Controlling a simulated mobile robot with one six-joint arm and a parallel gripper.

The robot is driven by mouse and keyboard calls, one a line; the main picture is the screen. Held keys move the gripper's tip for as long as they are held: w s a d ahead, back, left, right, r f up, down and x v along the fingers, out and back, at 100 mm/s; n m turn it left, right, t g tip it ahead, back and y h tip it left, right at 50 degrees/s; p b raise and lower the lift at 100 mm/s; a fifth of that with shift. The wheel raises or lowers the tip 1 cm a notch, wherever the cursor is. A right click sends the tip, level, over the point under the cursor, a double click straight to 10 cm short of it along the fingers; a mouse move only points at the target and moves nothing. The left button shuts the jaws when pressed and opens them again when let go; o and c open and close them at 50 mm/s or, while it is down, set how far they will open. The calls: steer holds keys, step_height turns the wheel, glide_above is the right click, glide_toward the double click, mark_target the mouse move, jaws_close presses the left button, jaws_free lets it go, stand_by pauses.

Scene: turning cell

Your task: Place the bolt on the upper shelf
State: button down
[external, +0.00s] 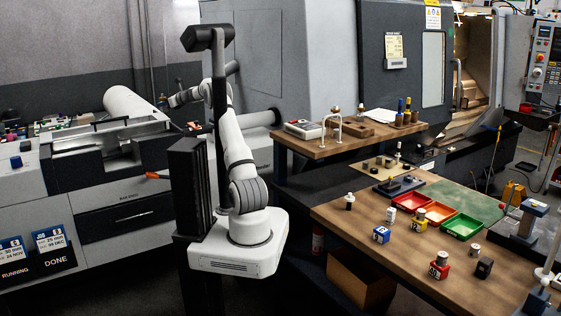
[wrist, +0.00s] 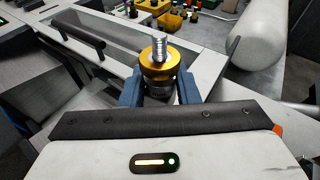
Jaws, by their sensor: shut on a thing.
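In the wrist view, my gripper (wrist: 159,88) has its two blue fingers closed on a metal piece. This piece, which I take for the bolt (wrist: 159,55), has a silver threaded stud pointing up, a gold collar and a silver lower part partly hidden between the fingers. In the external view my arm reaches back and left, toward the machine at left; the gripper is small there and the bolt cannot be made out. The upper shelf (external: 342,144) is a raised wooden board right of my arm, well away from the gripper.
The shelf carries a grey device (external: 303,128), a metal arch (external: 328,124) and small upright parts at its right. The lower wooden bench (external: 360,222) holds red, orange and green trays (external: 461,227) and loose parts. A white cylinder (wrist: 262,35) lies near the gripper.

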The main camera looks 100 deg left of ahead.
steer(key=s+d+n+h, duration=0.3)
steer(key=s+d, duration=0.7)
steer(key=d, duration=0.4)
steer(key=f, duration=0.6)
steer(key=f+p, duration=0.1)
steer(key=f, duration=0.2)
steer(key=shift+s+f, duration=0.25)
steer(key=shift+s, duration=0.05)
steer(key=shift+d, duration=0.1)
steer(key=shift+w, duration=0.1)
steer(key=shift+f+b, duration=0.3)
steer(key=shift+b, duration=0.05)
steer(key=c, duration=1.1)
jaws_free()
steer(key=shift+r, duration=0.15)
